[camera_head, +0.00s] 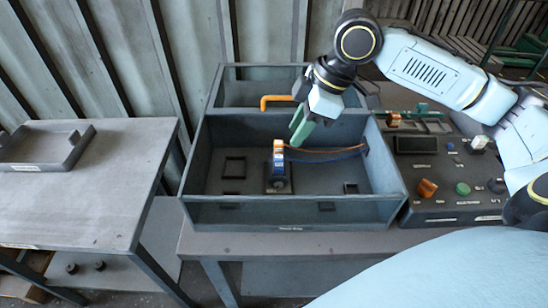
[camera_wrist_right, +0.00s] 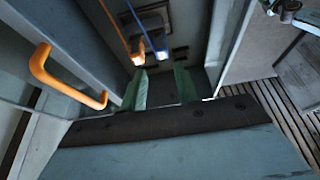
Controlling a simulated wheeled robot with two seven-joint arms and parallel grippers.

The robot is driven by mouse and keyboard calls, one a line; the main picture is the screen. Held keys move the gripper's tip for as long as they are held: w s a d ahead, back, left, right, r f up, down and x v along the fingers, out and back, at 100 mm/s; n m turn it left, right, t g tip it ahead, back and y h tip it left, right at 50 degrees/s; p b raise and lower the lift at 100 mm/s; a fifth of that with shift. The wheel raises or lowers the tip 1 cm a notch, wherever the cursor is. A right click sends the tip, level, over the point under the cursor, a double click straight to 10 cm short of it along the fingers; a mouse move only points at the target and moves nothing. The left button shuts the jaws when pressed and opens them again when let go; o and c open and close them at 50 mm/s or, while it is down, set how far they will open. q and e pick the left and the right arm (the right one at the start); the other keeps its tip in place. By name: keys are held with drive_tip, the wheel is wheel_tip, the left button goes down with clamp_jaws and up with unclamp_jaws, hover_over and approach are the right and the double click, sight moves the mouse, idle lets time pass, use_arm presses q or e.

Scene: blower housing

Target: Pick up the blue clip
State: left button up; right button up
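The blue clip (camera_head: 278,160) is in the open grey box, just below an orange-and-white clip (camera_head: 278,146) at a dark block on the box floor. In the wrist view the blue clip (camera_wrist_right: 161,54) is at the end of a blue cable, beside the orange clip (camera_wrist_right: 138,58). My right gripper (camera_head: 301,131) is inside the box outline, above and to the right of the clips. The wrist view shows its green fingers (camera_wrist_right: 162,88) apart with nothing between them, and the blue clip beyond the tips. My left gripper is not in view.
The box walls (camera_head: 290,211) surround the clips, with a divider behind. An orange handle (camera_head: 277,101) stands at the divider. Cables (camera_head: 325,154) run to the right wall. A control panel (camera_head: 450,180) is on the right. A side table (camera_head: 70,205) with a tray (camera_head: 45,148) is on the left.

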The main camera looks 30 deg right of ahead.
sight(281, 157)
drive_tip(key=x, duration=0.4)
drive_tip(key=shift+s+a+f+b, duration=0.1)
drive_tip(key=shift+f+b, duration=0.1)
drive_tip(key=shift+b, duration=0.1)
drive_tip(key=b+x, duration=0.1)
drive_tip(key=x, duration=0.3)
drive_tip(key=shift+a+f, duration=0.15)
drive_tip(key=shift+f, duration=0.1)
drive_tip(key=shift+w+a+f, duration=0.2)
drive_tip(key=shift+w+f, duration=0.05)
drive_tip(key=shift+f, duration=0.2)
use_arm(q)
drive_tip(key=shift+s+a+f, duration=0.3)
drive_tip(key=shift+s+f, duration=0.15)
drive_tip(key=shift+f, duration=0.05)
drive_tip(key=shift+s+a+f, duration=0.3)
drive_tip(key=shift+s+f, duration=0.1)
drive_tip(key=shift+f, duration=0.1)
use_arm(e)
drive_tip(key=c, duration=0.5)
